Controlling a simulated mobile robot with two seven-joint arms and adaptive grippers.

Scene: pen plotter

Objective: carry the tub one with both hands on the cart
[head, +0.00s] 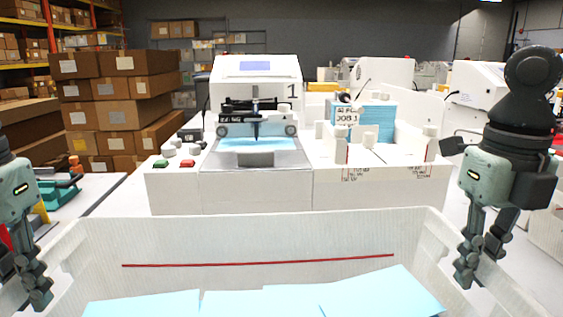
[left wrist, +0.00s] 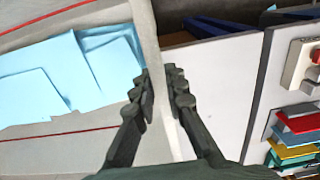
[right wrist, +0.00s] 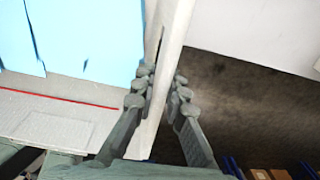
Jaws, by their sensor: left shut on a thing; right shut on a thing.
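The white tub (head: 260,235) fills the front of the head view. It has a red line inside its far wall and light blue sheets (head: 370,295) in it. My left gripper (head: 38,292) is shut on the tub's left wall; in the left wrist view its fingers (left wrist: 163,90) lie on both sides of the rim (left wrist: 146,35). My right gripper (head: 475,275) is shut on the right wall; in the right wrist view its fingers (right wrist: 160,95) straddle the rim (right wrist: 172,30). The tub's near side is out of the head view. I see no cart that I can identify for sure.
A white plotter (head: 255,110) marked 1 stands on a white bench (head: 235,190) just beyond the tub. Blue sheets (head: 372,122) stand in a holder to its right. Stacked cardboard boxes (head: 120,100) are at the back left. A side table (head: 95,185) with a green tool is at left.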

